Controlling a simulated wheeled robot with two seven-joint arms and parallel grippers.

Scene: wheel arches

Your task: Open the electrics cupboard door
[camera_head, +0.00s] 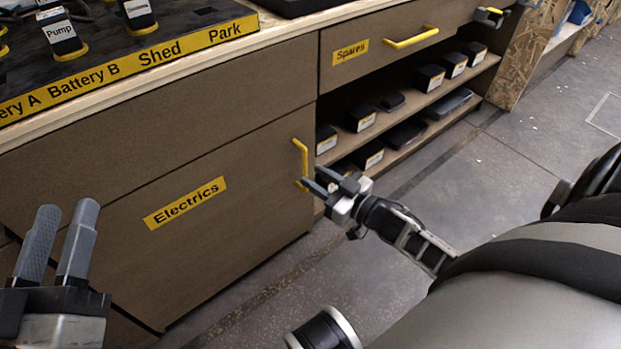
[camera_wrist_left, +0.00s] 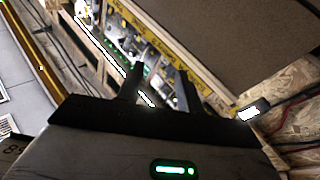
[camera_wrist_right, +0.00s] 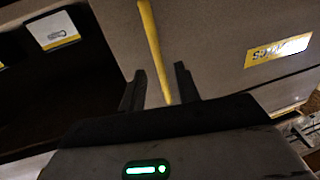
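The brown electrics cupboard door (camera_head: 235,225) carries a yellow "Electrics" label (camera_head: 185,203) and looks shut, flush with the cabinet front. Its yellow bar handle (camera_head: 300,152) stands upright near the door's right edge. It also shows in the right wrist view as a yellow bar (camera_wrist_right: 152,45). My right gripper (camera_head: 311,177) is at the handle's lower end. Its fingers are apart, with the bar appearing between them in the right wrist view; contact cannot be told. My left gripper (camera_head: 66,208) is open and empty in front of the cabinet at lower left.
Right of the door are open shelves (camera_head: 435,108) with several black boxes, below a "Spares" drawer with a yellow handle (camera_head: 411,37). The worktop above holds a labelled black board (camera_head: 110,75). Grey floor (camera_head: 370,290) lies clear before the cabinet. A chipboard panel (camera_head: 520,55) stands far right.

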